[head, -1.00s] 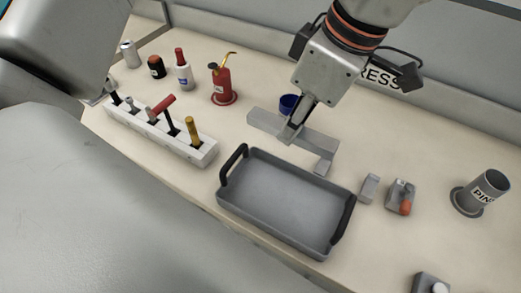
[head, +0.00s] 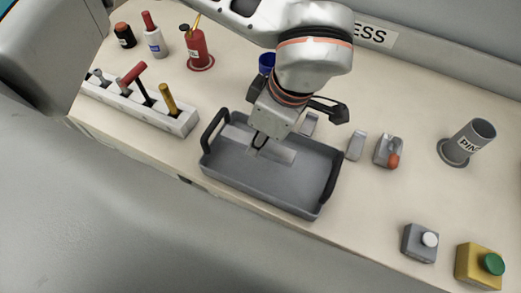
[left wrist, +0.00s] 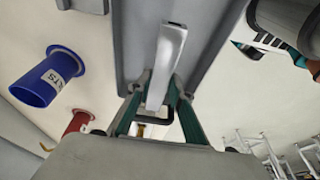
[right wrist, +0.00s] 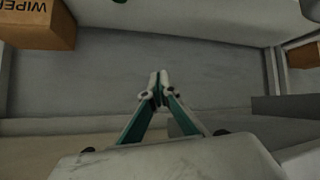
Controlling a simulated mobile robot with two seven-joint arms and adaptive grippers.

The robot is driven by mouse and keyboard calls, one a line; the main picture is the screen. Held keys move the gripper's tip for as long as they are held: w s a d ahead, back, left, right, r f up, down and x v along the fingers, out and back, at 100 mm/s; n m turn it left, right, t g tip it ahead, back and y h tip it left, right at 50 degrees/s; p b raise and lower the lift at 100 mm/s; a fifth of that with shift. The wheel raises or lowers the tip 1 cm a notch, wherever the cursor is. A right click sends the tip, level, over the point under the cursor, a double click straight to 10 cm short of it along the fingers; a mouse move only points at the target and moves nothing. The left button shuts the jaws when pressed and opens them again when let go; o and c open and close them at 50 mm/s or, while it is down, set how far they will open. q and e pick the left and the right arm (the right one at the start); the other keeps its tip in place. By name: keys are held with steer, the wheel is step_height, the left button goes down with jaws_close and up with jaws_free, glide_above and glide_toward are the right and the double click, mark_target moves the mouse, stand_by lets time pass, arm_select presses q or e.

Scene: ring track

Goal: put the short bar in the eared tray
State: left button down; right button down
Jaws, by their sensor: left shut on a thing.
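The grey eared tray (head: 250,180) with black handles sits on the bench at the middle of the head view. My left gripper (head: 258,147) points down into it and is shut on the light grey short bar (head: 283,154), around its middle. The bar lies along the tray's length, inside its outline; I cannot tell whether it touches the floor. In the left wrist view the bar (left wrist: 166,62) stands between the fingers (left wrist: 160,100), with the tray (left wrist: 135,40) behind. My right gripper (right wrist: 158,90) has its fingertips together and is empty, away from the tray.
Grey blocks (head: 309,125) (head: 356,146) stand behind and right of the tray. A tool rack (head: 180,125) is at left, a red can (head: 198,50) and blue cup (head: 267,62) behind.

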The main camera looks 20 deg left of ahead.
mark_target(260, 161)
arm_select(q)
steer(key=shift+f, duration=2.65)
steer(key=shift+b, duration=0.3)
steer(key=c, duration=1.8)
jaws_free()
steer(key=shift+f, duration=0.15)
steer(key=p+v, duration=0.1)
steer(key=v, duration=1.1)
steer(key=shift+r, duration=0.2)
